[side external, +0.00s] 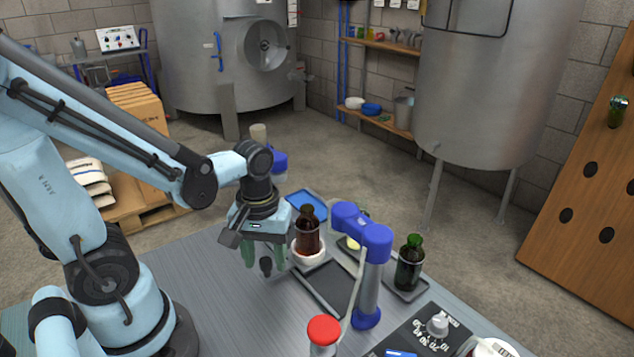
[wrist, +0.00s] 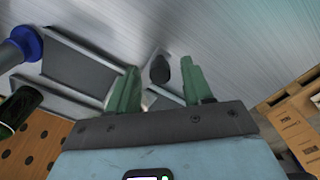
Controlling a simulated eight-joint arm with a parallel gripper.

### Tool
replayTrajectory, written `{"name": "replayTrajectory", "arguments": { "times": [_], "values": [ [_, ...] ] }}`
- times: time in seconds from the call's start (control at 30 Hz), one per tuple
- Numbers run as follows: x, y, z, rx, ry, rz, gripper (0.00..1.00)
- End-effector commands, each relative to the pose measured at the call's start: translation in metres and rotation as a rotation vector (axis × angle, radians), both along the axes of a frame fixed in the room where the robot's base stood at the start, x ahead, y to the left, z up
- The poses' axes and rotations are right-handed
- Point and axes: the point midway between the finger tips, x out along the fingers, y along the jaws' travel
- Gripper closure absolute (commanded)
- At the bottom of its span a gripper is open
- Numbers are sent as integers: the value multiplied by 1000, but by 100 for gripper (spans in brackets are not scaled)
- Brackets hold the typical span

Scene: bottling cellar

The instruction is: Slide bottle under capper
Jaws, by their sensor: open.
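A brown bottle (side external: 308,238) stands upright in a white ring-shaped holder (side external: 308,256) in the side view, just right of my gripper (side external: 263,256). A green bottle (side external: 410,262) stands upright on a small grey tray (side external: 408,287) further right. A blue-headed device with a grey column, seemingly the capper (side external: 370,265), stands between the two bottles. My gripper is open, its green fingers pointing down and apart. A small dark rounded object (side external: 266,266) shows between them; it also shows near the fingertips in the wrist view (wrist: 159,69). I cannot tell its contact with the fingers.
A dark flat tray (side external: 330,285) lies in front of the brown bottle. A blue tray (side external: 307,203) lies behind it. The grey tabletop (side external: 225,290) left of the dark tray is clear.

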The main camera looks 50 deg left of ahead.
Motion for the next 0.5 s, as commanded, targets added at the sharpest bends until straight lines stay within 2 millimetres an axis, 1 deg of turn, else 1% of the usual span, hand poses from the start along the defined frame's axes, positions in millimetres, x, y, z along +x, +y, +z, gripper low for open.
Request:
{"name": "replayTrajectory", "arguments": {
  "times": [0.3, 0.37, 0.5],
  "values": [
    [0, 0, -1, 0, 0, 0, 49],
    [0, 0, -1, 0, 0, 0, 57],
    [0, 0, -1, 0, 0, 0, 79]
  ]
}}
